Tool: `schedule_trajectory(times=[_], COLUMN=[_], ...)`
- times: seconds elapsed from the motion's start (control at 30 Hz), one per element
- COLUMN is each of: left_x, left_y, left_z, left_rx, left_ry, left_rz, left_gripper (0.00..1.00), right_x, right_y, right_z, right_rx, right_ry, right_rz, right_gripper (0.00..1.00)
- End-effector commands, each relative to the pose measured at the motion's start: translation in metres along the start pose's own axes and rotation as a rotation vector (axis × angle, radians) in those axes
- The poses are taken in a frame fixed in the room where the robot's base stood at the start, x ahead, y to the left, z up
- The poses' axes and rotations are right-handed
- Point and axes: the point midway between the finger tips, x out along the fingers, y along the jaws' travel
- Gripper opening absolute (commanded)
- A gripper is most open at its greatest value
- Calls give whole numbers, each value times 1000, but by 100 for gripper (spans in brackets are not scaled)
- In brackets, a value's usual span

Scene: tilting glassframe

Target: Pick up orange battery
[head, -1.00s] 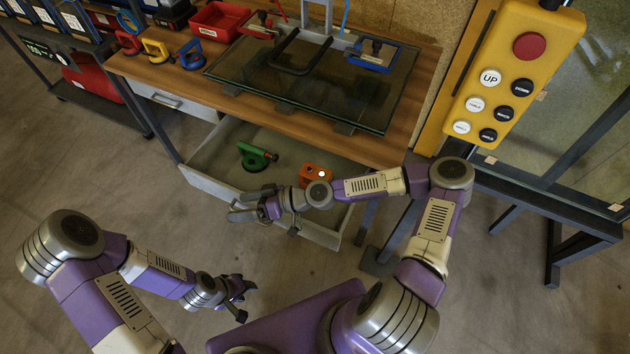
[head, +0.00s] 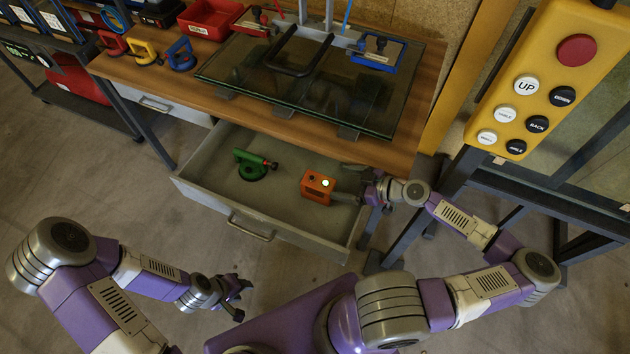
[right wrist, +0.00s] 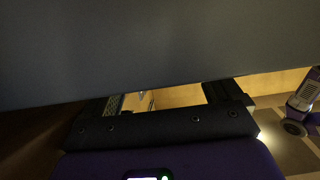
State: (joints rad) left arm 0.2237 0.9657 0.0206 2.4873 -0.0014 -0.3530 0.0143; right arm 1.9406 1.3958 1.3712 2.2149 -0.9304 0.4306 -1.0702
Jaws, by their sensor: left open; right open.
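The orange battery (head: 319,188), a small block with a lit light on top, sits in the open drawer (head: 228,197) toward its right side. My right gripper (head: 346,184) is open just to the right of the battery, with its fingers pointing left toward it. I cannot tell whether the fingers touch it. In the right wrist view my right gripper (right wrist: 168,98) shows dark fingers, largely hidden by a grey surface; the battery cannot be made out there. My left gripper (head: 243,298) is open and empty, low in front of the drawer.
A green suction lifter (head: 254,164) lies in the drawer, left of the battery. The wooden workbench (head: 297,122) above carries a glass pane (head: 305,85) and coloured lifters. A yellow button pendant (head: 549,80) hangs at the right. The drawer's front middle is clear.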

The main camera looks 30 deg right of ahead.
Motion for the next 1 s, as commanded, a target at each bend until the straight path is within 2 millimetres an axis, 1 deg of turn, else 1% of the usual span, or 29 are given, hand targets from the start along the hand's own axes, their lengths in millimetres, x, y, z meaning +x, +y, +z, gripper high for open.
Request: schedule_trajectory(times=[0.03, 0.17, 0.3, 0.4, 0.53, 0.73, 0.77, 1.0], left_x=[2, 6, 14, 14, 15, 14, 14, 14], left_y=[-1, -3, -6, -6, -6, -6, -6, -6], left_z=[2, 2, 1, 1, 1, 1, 1, 1], left_rx=[-1, -2, -2, -2, -2, -1, -2, -1], left_ry=[-4, -4, -3, -3, -3, -3, -3, -3], left_rz=[-1, -1, -1, -1, -1, -1, -1, -1], left_gripper=[43, 43, 43, 43, 43, 43, 43, 43], right_x=[7, 22, 45, 56, 63, 63, 63, 63], right_y=[-1, -2, -5, -4, -4, -4, -4, -4], right_z=[1, 3, 6, 5, 4, 4, 4, 4], right_rx=[0, -1, -2, 1, 3, 4, 4, 4], right_ry=[-2, -1, -1, -2, -1, -1, -1, 0], right_rz=[-4, -3, -5, -2, 0, 1, 1, 1], right_gripper=[92, 92, 92, 92, 92, 92, 90, 53])
